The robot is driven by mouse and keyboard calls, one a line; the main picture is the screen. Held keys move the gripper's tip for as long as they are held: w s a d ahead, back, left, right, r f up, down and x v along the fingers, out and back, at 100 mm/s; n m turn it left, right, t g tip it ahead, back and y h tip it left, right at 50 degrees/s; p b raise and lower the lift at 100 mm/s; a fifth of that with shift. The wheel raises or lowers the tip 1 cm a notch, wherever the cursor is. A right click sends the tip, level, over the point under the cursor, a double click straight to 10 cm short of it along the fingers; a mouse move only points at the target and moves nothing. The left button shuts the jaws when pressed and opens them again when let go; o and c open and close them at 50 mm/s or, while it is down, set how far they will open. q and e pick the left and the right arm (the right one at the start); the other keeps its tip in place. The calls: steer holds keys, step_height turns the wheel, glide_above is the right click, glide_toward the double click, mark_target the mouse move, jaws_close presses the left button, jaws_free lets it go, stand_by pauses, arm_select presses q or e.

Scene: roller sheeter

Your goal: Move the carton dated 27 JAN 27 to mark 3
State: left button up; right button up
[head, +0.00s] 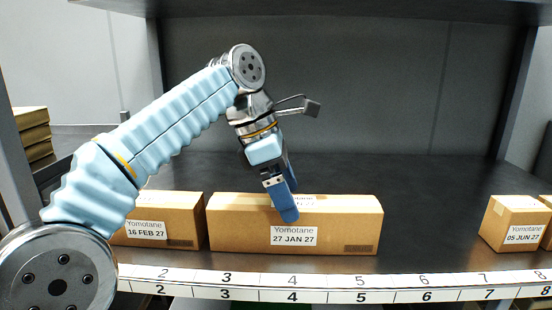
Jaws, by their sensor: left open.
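Mark 3 (227,278) is on the numbered strip along the shelf's front edge, below the carton's left end. My left gripper (286,200) points down at the carton's middle, open. One blue finger overlaps the carton's top and upper front face; the other is mostly hidden behind it. I cannot tell whether they touch the carton. My right gripper is out of view.
A carton dated 16 FEB 27 (180,211) stands close on the left, partly behind my left arm. A carton dated 05 JUN 27 (507,221) stands at the right near mark 7. The shelf between is clear. Shelf posts and a back panel bound the space.

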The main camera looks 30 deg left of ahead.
arm_select(q)
steer(key=v, duration=0.6)
steer(key=shift+s+a+r, duration=0.1)
steer(key=shift+r, duration=0.3)
